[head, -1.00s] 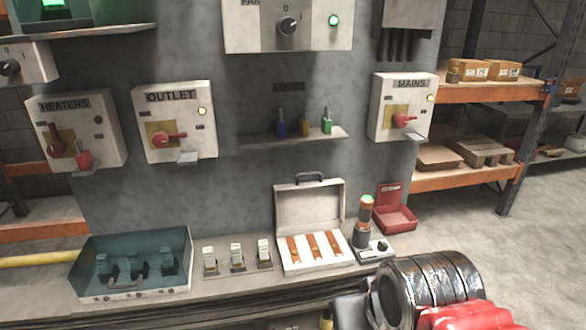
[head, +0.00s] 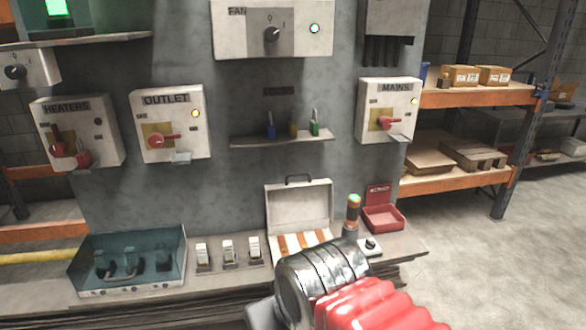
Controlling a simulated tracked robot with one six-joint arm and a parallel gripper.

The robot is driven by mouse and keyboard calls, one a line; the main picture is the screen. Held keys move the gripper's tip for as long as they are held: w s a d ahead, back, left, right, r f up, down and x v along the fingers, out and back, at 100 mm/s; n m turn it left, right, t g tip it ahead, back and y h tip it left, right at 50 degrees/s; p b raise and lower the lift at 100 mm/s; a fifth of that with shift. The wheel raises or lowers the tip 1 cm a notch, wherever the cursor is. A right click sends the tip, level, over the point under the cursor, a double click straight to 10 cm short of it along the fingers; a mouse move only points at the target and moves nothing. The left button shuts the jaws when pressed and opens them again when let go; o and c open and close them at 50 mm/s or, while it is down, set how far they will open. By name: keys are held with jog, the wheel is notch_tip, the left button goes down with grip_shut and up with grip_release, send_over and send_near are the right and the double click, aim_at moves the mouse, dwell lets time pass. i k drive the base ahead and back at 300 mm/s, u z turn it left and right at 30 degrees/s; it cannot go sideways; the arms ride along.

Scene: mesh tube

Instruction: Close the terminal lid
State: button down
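The white terminal case (head: 270,235) stands on the bench, right of centre. Its lid (head: 300,207) is raised, leaning back near upright, with a dark handle (head: 300,179) on its top edge. Orange-brown strips (head: 305,241) show inside the case. My arm, with a silver ribbed joint and red bellows, covers the case's front right part. The fingers of my gripper do not show; only a grey part of the arm is visible at the bottom edge.
A clear-covered box (head: 127,262) and several small white switches (head: 228,251) stand left of the case. An indicator post (head: 352,215) and an open red box (head: 384,216) stand right of it. The wall carries switch boxes and a small shelf (head: 283,139) above the case.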

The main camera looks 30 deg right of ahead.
aim_at(288, 203)
jog(key=z, duration=0.05)
jog(key=i, duration=1)
jog(key=u, duration=0.1)
